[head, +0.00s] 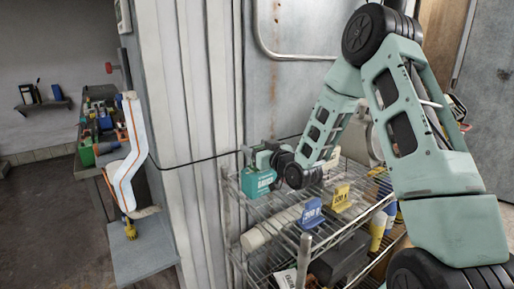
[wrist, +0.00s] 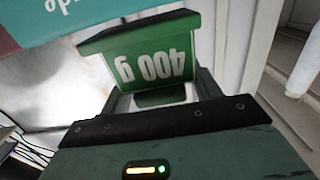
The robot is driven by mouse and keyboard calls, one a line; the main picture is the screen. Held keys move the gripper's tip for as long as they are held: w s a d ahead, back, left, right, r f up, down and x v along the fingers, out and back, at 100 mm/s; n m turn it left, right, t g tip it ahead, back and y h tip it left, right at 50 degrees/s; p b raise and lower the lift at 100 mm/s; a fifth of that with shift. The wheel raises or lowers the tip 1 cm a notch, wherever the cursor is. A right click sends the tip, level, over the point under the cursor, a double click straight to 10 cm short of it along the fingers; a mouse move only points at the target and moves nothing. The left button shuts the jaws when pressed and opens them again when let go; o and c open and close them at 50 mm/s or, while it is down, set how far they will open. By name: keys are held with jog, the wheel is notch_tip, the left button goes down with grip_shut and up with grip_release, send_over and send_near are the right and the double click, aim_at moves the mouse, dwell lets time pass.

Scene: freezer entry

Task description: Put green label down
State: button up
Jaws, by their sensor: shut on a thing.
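The green label (wrist: 150,62) is a small sign with a dark top edge and white "400 g" lettering, which reads upside down in the wrist view. My gripper (wrist: 155,90) is shut on it, with the label between the fingers. In the head view my gripper (head: 262,155) is at the left end of the wire shelf (head: 272,222), just above and behind a teal box (head: 260,183). The label cannot be made out clearly there. The teal box also shows close by at the top left of the wrist view (wrist: 75,15).
A blue label (head: 311,213) and a yellow label (head: 341,197) stand along the shelf's front edge. A pale roll (head: 254,239) lies on the shelf. A white ridged wall (head: 185,130) is close to the left. Bottles and boxes fill the lower right of the rack.

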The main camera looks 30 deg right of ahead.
jog(key=shift+f, duration=0.15)
jog(key=shift+f, duration=0.2)
jog(key=o, duration=1)
jog(key=shift+r, duration=0.1)
